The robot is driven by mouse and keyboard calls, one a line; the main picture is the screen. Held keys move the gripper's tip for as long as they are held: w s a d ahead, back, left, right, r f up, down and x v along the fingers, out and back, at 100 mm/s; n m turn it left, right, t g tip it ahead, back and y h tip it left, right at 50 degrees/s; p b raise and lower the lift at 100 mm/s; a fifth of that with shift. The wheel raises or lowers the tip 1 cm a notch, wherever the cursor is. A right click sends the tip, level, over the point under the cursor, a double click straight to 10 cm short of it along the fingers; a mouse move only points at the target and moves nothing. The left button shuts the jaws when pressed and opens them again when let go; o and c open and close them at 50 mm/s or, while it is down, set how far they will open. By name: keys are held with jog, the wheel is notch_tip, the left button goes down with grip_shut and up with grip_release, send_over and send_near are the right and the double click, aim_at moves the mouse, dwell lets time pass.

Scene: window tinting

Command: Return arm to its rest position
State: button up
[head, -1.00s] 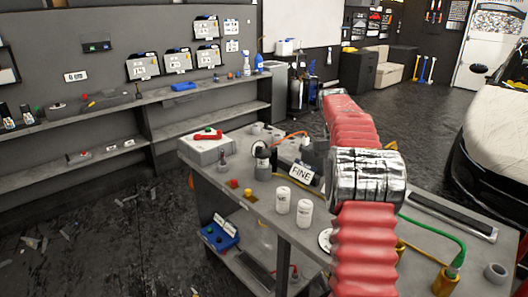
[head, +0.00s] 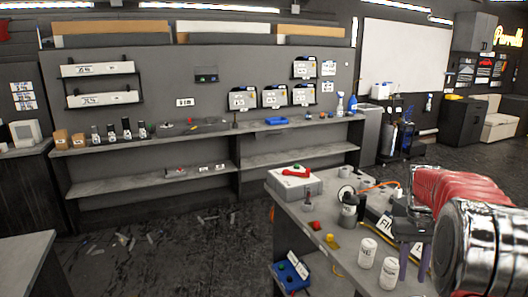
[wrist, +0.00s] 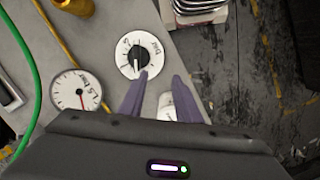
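My arm (head: 465,205), with red ribbed sleeves and shiny metal joints, reaches over the right part of the workbench (head: 330,262) in the head view. My gripper (head: 412,278) points down with two purple fingers, partly cut off by the arm's joint. In the wrist view my gripper (wrist: 161,76) has its fingers spread apart, with nothing seen held. A white bottle (wrist: 168,104) shows below and between the fingers. A dial with a black knob (wrist: 138,56) lies just beyond the fingertips.
Two white bottles (head: 367,251) stand near the bench's front edge. A pressure gauge (wrist: 76,91) and green hose (wrist: 36,90) lie left in the wrist view. The floor (head: 180,255) left of the bench has scattered scraps.

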jog(key=s+a+r+n+t, duration=0.1)
jog(key=s+a+r+t, duration=0.2)
jog(key=s+a, duration=0.7)
jog(key=s+a+r+n+t, duration=0.2)
jog(key=s+a, duration=0.8)
jog(key=a, duration=0.7)
jog(key=r+t, duration=0.1)
jog(key=t, duration=0.1)
jog(key=shift+s+a+r+t, duration=0.3)
jog(key=shift+s+a+r, duration=0.05)
jog(key=shift+s, duration=0.05)
jog(key=shift+d, duration=0.1)
